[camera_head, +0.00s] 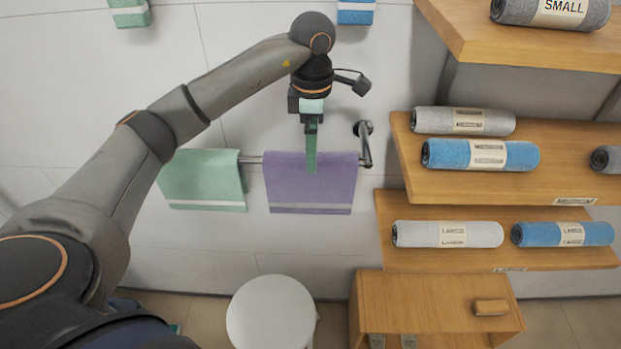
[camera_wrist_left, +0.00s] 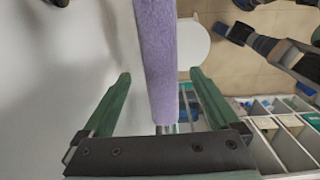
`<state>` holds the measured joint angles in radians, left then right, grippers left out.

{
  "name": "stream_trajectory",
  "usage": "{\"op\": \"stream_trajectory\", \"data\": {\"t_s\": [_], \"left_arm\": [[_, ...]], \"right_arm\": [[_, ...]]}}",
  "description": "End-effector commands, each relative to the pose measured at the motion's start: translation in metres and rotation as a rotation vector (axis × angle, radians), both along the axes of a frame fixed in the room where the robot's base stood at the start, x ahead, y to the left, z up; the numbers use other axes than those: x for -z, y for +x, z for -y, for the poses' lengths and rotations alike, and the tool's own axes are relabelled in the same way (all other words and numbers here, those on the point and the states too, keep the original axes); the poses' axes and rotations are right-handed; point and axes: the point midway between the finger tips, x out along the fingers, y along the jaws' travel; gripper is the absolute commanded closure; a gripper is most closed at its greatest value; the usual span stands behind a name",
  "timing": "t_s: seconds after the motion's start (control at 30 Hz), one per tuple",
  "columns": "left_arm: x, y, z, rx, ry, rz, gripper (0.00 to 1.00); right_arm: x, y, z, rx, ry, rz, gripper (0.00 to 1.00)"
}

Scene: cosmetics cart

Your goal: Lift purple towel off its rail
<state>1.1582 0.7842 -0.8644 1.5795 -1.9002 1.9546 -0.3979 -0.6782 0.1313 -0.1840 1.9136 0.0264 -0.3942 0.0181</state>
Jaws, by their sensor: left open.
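The purple towel (camera_head: 311,190) hangs folded over a metal rail (camera_head: 254,159) on the wall, with a pale stripe near its lower edge. My left gripper (camera_head: 311,168) is at the top of the towel, pointing down in the head view. In the left wrist view the towel (camera_wrist_left: 157,60) runs between the two green fingers of my left gripper (camera_wrist_left: 157,80). A gap shows on both sides of it, so the fingers are open around it. A short piece of the rail shows below the towel there. My right gripper is not in view.
A green towel (camera_head: 202,180) hangs on the rail at the left. The rail's end bracket (camera_head: 364,145) is close at the right. Wooden shelves (camera_head: 490,258) with rolled towels stand at the right. A round white stool (camera_head: 271,314) stands below.

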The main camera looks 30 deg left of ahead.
Motion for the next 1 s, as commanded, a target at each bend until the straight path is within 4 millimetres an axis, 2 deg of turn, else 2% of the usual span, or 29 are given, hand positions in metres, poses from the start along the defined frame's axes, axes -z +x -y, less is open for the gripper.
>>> {"op": "stream_trajectory", "data": {"t_s": [0.2, 0.3, 0.57, 1.0], "left_arm": [[0.032, -0.003, -0.003, 0.001, 0.0, -0.004, 0.05], [0.041, -0.003, -0.003, 0.001, 0.0, -0.002, 0.05], [0.045, -0.002, -0.003, 0.001, 0.0, 0.0, 0.05], [0.045, -0.002, -0.002, 0.001, 0.0, 0.0, 0.52]], "right_arm": [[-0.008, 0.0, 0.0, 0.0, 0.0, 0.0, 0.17], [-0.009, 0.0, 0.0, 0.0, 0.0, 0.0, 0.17], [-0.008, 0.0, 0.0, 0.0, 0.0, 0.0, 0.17], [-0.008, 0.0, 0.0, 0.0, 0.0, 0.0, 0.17]]}}
